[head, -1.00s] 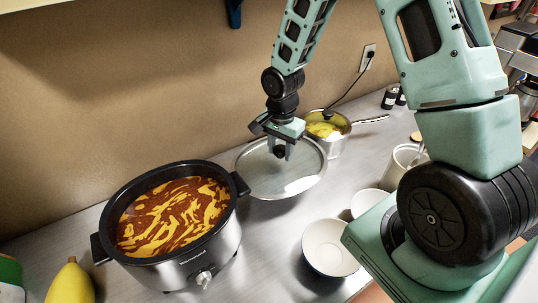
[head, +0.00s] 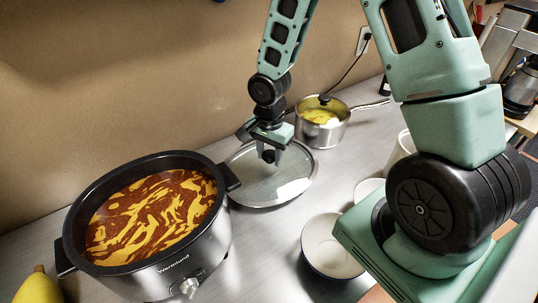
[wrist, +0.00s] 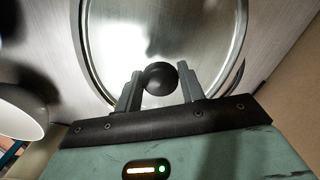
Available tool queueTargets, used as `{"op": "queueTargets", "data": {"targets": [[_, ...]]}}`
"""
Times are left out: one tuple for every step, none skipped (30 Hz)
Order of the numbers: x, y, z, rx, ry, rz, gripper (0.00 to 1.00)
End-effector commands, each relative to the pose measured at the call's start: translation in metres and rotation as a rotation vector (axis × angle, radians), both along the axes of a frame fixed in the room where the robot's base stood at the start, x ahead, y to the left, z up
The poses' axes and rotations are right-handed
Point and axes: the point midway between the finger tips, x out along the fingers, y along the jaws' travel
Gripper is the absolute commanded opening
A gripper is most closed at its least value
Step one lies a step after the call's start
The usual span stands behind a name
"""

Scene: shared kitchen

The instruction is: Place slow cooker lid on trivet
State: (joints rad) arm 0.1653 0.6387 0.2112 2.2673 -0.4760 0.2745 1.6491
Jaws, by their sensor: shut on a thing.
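The slow cooker lid (head: 243,183) is a round glass disc with a metal rim and a black knob (wrist: 160,76). My gripper (head: 270,158) is above it, its two fingers shut on the knob from both sides. The lid lies about level just right of the slow cooker (head: 165,268), close over the counter; I cannot tell whether it touches. In the wrist view the lid (wrist: 120,35) fills the upper middle. No trivet can be made out; the lid hides the counter below it.
The uncovered cooker holds red and yellow food. A lidded steel saucepan (head: 310,137) stands behind the lid to the right. A white bowl (head: 325,250) stands in front, with another (head: 368,188) partly hidden by my arm. A yellow fruit (head: 38,288) is at lower left. The wall (head: 120,80) is behind.

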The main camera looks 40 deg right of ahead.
Motion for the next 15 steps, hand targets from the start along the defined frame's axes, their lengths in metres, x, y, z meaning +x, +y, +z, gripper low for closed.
{"op": "queueTargets", "data": {"targets": [[-0.0004, 0.0004, 0.0004, 0.0, 0.0, 0.001, 0.02], [-0.0005, 0.0003, 0.0008, 0.0, 0.0, 0.0, 0.02], [-0.0004, 0.0004, 0.0011, 0.0, 0.0, 0.0, 0.02], [-0.0004, 0.0004, 0.0012, 0.0, 0.0, 0.0, 0.02], [-0.0005, 0.0003, 0.0012, 0.0, 0.0, 0.0, 0.02], [-0.0003, 0.0003, 0.0012, 0.0, 0.0, 0.0, 0.02], [-0.0003, 0.0003, 0.0008, 0.0, 0.0, 0.0, 0.02], [-0.0004, 0.0003, 0.0, 0.0, 0.0, 0.0, 0.02], [-0.0004, 0.0002, -0.0015, 0.0, 0.0, 0.0, 0.02], [-0.0004, 0.0002, -0.0027, 0.0, 0.001, 0.0, 0.02], [-0.0004, 0.0002, -0.0037, 0.0, 0.001, -0.001, 0.02], [-0.0007, 0.0001, -0.0028, 0.0, 0.001, -0.001, 0.47], [-0.0007, 0.0001, -0.0025, 0.0, 0.001, -0.001, 0.56], [-0.0007, 0.0001, -0.0024, 0.0, 0.001, -0.001, 0.61], [-0.0008, 0.0, -0.0025, 0.0, 0.001, -0.001, 0.61]]}}
